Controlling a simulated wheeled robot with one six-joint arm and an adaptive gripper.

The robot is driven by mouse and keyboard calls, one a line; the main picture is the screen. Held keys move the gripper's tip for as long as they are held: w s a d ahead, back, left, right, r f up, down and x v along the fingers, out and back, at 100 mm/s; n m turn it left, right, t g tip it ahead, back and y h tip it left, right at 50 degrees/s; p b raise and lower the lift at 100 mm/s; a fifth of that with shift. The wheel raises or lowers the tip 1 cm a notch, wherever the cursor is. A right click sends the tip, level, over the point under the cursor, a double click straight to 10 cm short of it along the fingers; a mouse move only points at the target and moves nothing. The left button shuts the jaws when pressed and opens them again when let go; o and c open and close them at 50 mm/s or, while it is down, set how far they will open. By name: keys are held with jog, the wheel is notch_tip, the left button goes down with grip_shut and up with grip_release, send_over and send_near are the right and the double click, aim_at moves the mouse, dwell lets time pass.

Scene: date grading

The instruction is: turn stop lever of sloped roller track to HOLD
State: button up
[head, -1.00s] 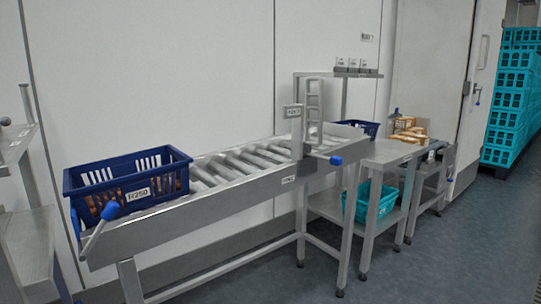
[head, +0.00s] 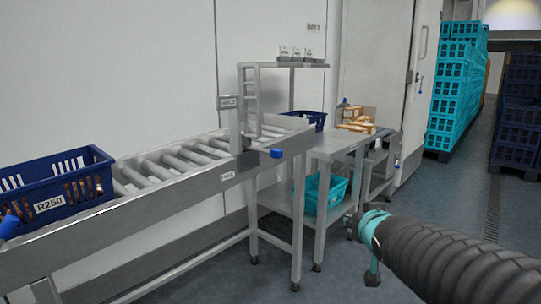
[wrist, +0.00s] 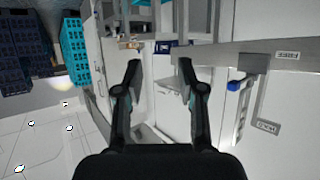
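The stop lever's blue knob (head: 277,153) sticks out at the right of the post on the front rail of the sloped roller track (head: 150,205). A HOLD sign (head: 229,102) is on the post above, and a FREE label (head: 228,175) is on the rail below. The lever's arm is too small to read its exact angle. My gripper (wrist: 159,68) is open and empty, apart from the knob. In the head view my sleeved arm enters at lower right.
A steel table (head: 335,146) adjoins the track's right end, with a teal crate (head: 335,190) below. Stacked teal crates (head: 455,90) stand at the back right. The floor in front is clear.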

jog(key=w+a+r+t+y, duration=0.1)
jog(key=w+a+r+t, duration=0.15)
jog(key=w, duration=0.55)
jog(key=n+y+b, duration=0.3)
jog(key=n+y, duration=0.7)
jog(key=y, duration=1)
send_near(268, 152)
jog(key=shift+t, duration=0.45)
jog(key=x, duration=0.3)
jog(key=p+x, duration=0.1)
jog(key=x, duration=0.3)
jog(key=p+x, duration=0.1)
jog(key=x, duration=0.2)
jog(key=shift+w+a+f, duration=0.2)
jog(key=shift+w+a, duration=0.05)
jog(key=shift+w, duration=0.15)
grip_shut()
